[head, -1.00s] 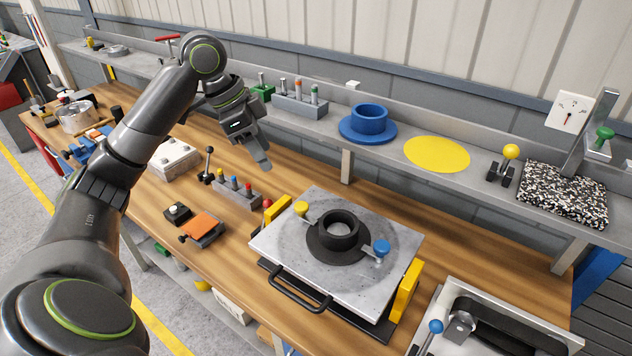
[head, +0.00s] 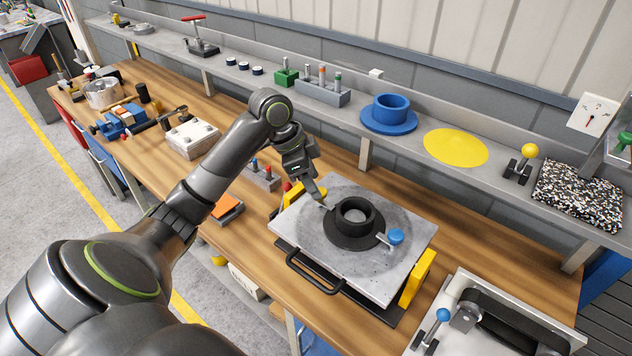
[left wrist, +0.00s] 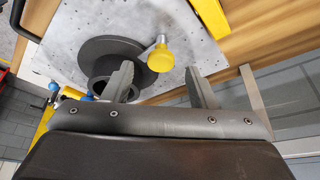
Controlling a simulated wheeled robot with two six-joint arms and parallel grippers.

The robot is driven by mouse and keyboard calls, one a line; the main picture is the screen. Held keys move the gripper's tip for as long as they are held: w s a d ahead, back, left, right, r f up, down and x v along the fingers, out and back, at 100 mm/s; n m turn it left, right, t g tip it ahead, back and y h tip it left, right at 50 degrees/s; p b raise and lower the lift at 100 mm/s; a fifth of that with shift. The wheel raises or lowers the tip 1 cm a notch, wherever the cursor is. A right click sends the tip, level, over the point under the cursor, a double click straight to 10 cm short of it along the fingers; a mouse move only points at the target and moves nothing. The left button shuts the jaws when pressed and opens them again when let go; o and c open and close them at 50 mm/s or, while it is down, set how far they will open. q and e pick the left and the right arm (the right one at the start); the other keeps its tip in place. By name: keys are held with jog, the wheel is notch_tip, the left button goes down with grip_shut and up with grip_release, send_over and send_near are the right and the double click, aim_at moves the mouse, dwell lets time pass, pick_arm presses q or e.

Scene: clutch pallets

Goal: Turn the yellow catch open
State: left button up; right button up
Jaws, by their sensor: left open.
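The pallet is a pale grey plate (head: 395,265) with a black flanged clutch part (head: 352,222) at its middle. In the left wrist view, the yellow catch (left wrist: 160,59) is a round knob on a small metal arm beside the rim of the black flange (left wrist: 108,52). A blue catch (head: 396,237) stands on the flange's other side. My left gripper (head: 322,196) is open, low over the plate's far left part. In the left wrist view the knob shows between and just beyond its fingertips (left wrist: 160,72). My right gripper is out of view.
Yellow blocks (head: 417,278) flank the plate, and a black handle (head: 312,275) sticks out in front. A grey holder with coloured pegs (head: 262,178) is close behind my left arm. A shelf with a blue flanged part (head: 390,115) runs along the back.

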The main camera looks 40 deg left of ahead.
aim_at(324, 200)
pick_arm(q)
jog(key=shift+x, duration=1)
jog(key=shift+w+f, duration=0.1)
jog(key=shift+f, duration=0.15)
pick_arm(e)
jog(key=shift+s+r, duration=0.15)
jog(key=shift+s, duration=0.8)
pick_arm(q)
jog(key=shift+c, duration=0.4)
